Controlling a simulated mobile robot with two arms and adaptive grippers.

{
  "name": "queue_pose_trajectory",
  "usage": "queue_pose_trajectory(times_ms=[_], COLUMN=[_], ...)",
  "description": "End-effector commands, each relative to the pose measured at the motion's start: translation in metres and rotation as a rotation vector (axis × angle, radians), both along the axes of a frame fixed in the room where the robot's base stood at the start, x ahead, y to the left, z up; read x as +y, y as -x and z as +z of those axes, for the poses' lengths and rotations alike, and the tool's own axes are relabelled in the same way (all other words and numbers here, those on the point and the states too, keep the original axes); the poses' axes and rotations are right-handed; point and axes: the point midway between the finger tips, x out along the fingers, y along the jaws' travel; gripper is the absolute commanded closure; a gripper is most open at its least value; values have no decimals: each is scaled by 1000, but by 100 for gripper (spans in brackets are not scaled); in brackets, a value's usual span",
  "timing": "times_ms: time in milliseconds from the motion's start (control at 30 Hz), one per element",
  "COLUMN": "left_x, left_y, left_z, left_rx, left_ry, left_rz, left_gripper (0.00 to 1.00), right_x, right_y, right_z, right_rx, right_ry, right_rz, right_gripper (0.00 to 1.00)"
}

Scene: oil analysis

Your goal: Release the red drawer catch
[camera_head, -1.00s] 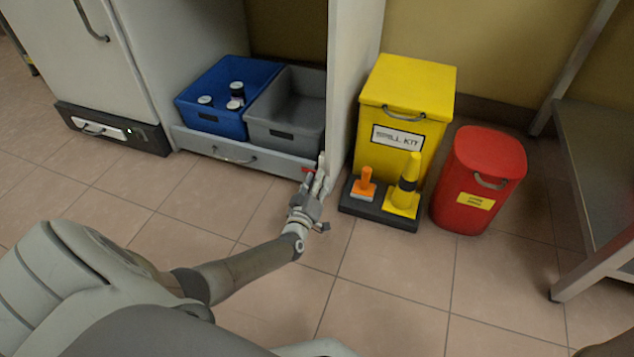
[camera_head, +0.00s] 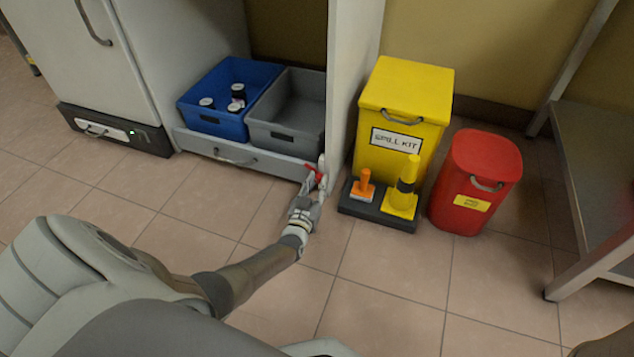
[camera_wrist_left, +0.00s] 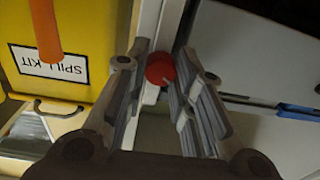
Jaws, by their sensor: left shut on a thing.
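The red catch (camera_head: 315,174) is at the right end of the grey drawer front (camera_head: 262,163), low beside the white cabinet side panel. My left gripper (camera_head: 313,184) reaches it from below, and its fingers are shut on it. In the left wrist view the red round end of the catch (camera_wrist_left: 160,69) lies between the fingertips of my left gripper (camera_wrist_left: 163,75). The drawer is shut as far as I can see, with its curved handle (camera_head: 233,158) to the left of the catch. My right gripper is not in view.
Blue bin (camera_head: 190,115) with several jars and grey bin (camera_head: 285,133) sit above the drawer. The floor in front is clear.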

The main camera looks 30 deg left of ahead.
Motion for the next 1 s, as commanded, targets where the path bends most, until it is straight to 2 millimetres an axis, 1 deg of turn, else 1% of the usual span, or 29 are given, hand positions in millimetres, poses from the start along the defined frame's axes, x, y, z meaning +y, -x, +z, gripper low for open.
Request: queue_pose_trajectory(times_ms=[233, 600, 800, 1000], left_x=[0, 0, 0, 0], left_y=[0, 0, 0, 0], left_z=[0, -1, 0, -1], left_rx=[55, 136, 171, 196], left_ry=[-228, -562, -715, -823], left_rz=[2, 0, -1, -1], left_gripper=[100, 100, 100, 100], right_x=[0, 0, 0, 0], right_y=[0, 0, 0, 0], right_z=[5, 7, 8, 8], right_rx=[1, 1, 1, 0], right_ry=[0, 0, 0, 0], right_rz=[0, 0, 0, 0], right_gripper=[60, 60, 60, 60])
